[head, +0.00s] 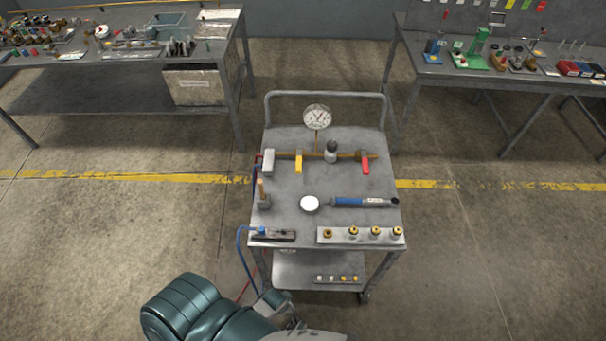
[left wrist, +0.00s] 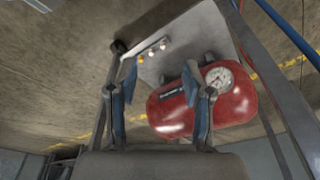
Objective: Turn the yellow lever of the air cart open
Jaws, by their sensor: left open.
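The air cart (head: 285,218) stands upright in the middle of the head view. Its yellow lever (head: 298,161) hangs on the brass pipe across the top, pointing toward me. A red lever (head: 365,163) is on the same pipe to the right, with a round gauge (head: 317,117) on a stem behind. My left arm is low in the head view, in front of the cart. My left gripper (left wrist: 160,82) is open and empty in the left wrist view, its two blue-padded fingers apart. It is away from the yellow lever. The right gripper is not in view.
A red tank (left wrist: 205,105) with a gauge is beyond the fingers. The cart top holds a blue cylinder tool (head: 362,202), a white disc (head: 310,204) and a fittings block (head: 360,236). Benches (head: 130,58) (head: 500,72) stand behind. Blue and red hoses hang at the cart's left.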

